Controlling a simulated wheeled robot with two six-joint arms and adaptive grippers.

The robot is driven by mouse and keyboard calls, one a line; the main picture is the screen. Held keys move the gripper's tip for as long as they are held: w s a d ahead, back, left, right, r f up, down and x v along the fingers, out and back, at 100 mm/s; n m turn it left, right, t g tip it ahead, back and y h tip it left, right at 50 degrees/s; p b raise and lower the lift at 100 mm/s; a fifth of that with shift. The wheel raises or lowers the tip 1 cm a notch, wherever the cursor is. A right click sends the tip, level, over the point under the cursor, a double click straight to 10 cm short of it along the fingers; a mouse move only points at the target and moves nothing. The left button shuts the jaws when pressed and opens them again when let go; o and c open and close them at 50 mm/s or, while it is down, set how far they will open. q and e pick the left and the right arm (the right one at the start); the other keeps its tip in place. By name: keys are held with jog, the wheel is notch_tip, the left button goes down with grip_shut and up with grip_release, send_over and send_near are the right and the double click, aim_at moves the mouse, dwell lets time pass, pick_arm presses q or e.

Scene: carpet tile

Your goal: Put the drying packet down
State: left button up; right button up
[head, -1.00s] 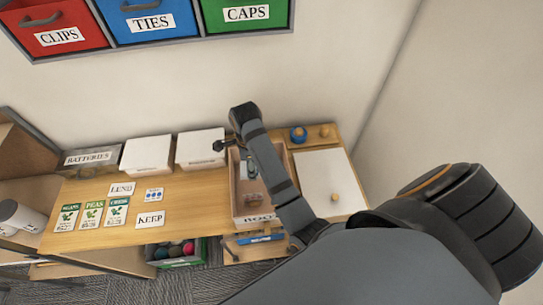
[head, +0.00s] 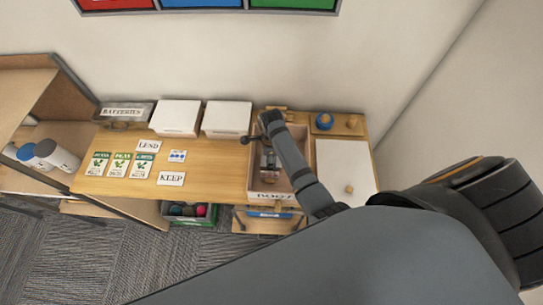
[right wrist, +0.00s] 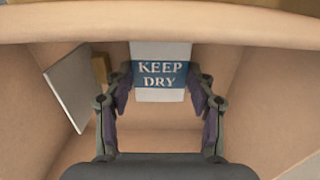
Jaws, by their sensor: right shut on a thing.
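The drying packet (right wrist: 160,50), white with a blue band reading KEEP DRY, is between the two fingers of my right gripper (right wrist: 159,82) in the right wrist view. The gripper is shut on it. Pale wooden walls of a box surround them there. In the head view my right arm reaches over the open wooden box (head: 252,172), whose front label is partly hidden. My right gripper (head: 268,168) is small inside that box, and the packet cannot be made out clearly. Whether the packet touches the box floor cannot be told. My left gripper is not in view.
A grey plate (right wrist: 72,88) leans inside the box, beside a small wooden block (right wrist: 101,68). A white panel (head: 340,168) lies right of the box; white boxes (head: 226,118) stand left. Seed packets and cards cover the table's left; bare wood (head: 215,165) lies between.

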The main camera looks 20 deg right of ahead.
jog(key=shift+f, duration=0.15)
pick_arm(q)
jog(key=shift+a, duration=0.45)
pick_arm(e)
jog(key=o, duration=1.1)
jog(key=shift+o, duration=0.2)
pick_arm(q)
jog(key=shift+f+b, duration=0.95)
jog(key=shift+b, duration=0.05)
pick_arm(e)
notch_tip(320, 180, up, 12)
jog(key=shift+r, duration=0.2)
jog(key=shift+f, duration=0.1)
